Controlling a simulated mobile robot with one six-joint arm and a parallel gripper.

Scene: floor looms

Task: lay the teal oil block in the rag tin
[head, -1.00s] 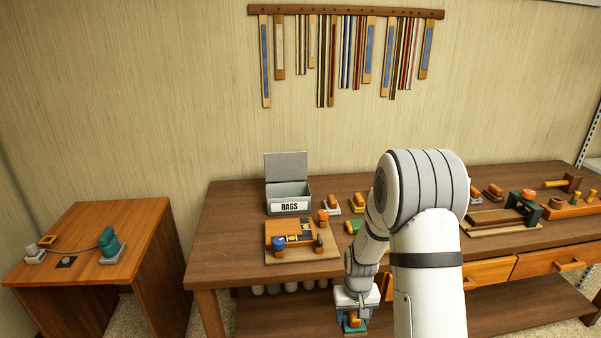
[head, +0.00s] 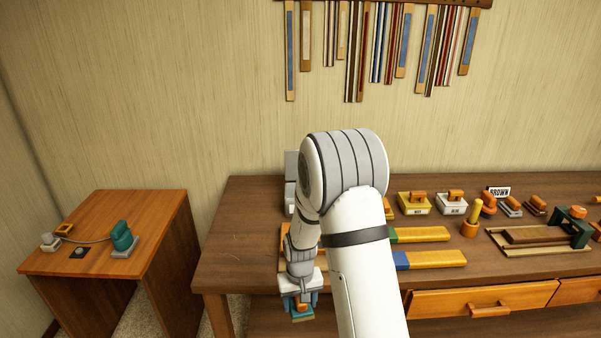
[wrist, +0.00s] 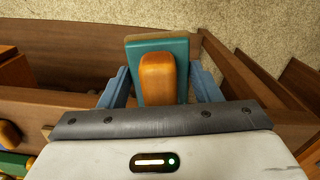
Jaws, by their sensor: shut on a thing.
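The teal oil block (wrist: 185,50) has an orange handle and a tan underside edge. In the wrist view my gripper (wrist: 159,88) is shut on it, its blue fingers on either side of the handle. In the head view my gripper (head: 301,300) hangs low at the bench's front edge, with the block (head: 303,318) partly showing below it. The grey rag tin (head: 290,198) stands at the back left of the bench. Only a sliver of it shows; my arm hides the rest, including its opening.
Yellow and white blocks with orange handles (head: 414,204) stand right of my arm. Green-ended and blue-ended yellow bars (head: 435,259) lie nearer the front. A side table (head: 110,230) with a teal tool (head: 122,238) stands left, across a gap. The bench's left end is clear.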

